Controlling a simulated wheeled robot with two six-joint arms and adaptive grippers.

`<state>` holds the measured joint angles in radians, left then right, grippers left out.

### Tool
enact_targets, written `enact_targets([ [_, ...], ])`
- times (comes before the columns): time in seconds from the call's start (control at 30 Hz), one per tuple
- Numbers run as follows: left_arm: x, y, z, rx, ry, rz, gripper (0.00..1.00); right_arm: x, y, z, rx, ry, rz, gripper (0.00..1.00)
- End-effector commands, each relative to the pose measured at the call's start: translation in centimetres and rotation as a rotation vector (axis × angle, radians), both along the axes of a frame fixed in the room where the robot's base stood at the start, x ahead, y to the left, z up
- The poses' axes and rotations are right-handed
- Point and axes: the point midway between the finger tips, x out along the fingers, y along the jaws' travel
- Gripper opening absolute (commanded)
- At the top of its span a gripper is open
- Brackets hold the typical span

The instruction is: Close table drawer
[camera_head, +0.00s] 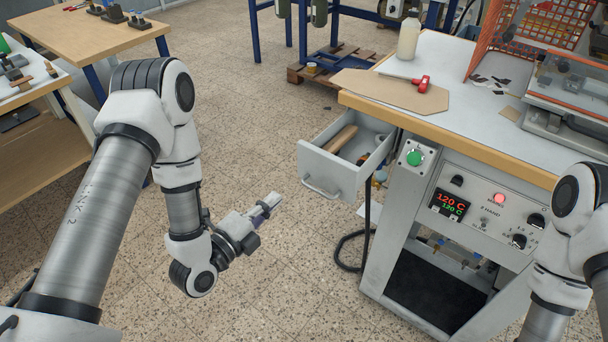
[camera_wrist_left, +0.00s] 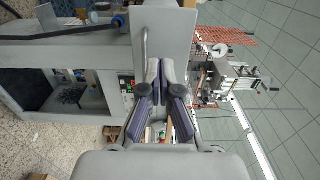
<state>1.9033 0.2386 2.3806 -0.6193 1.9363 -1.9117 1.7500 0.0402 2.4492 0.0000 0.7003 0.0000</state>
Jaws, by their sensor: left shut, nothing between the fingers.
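The grey table drawer (camera_head: 323,172) is pulled out from the left side of the machine table in the head view. A bar handle (camera_head: 322,190) runs along its front. A wooden block and a small dark item lie inside. My left gripper (camera_head: 274,201) is shut and empty, to the left of the drawer front and apart from it, pointing toward it. In the left wrist view the gripper (camera_wrist_left: 160,76) faces the drawer's front panel (camera_wrist_left: 176,36), with the handle beside the fingertips. My right arm shows at the right edge, but its gripper is out of view.
The machine table (camera_head: 445,110) holds a white bottle (camera_head: 409,38), a red tool (camera_head: 422,83) and a stamping press (camera_head: 570,90). A control panel (camera_head: 480,212) faces forward below the top. A black cable (camera_head: 350,245) hangs under the drawer. The floor before the drawer is clear.

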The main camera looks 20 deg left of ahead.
Motion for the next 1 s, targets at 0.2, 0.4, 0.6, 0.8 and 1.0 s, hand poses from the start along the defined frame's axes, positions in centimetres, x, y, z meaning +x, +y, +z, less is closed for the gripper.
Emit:
enact_targets([
  [0.2,4.5,-1.8,0.3,0.002,-0.003,-0.004,0.0,0.0,0.0,1.1,0.0,0.001,0.0,0.55],
  [0.4,8.4,-3.2,0.2,0.002,-0.001,-0.003,0.0,0.0,0.0,2.0,0.0,0.001,0.0,0.55],
  [0.6,10.4,-3.8,0.0,-0.001,0.001,0.0,0.0,0.0,0.0,2.4,0.0,0.001,0.0,0.55],
  [0.8,10.6,-3.8,-0.1,-0.001,0.003,0.001,0.0,0.0,0.0,2.3,0.0,0.001,0.0,0.55],
  [1.0,10.6,-3.8,-0.1,-0.001,0.003,0.001,0.0,0.0,0.0,2.3,0.0,0.001,0.0,0.55],
])
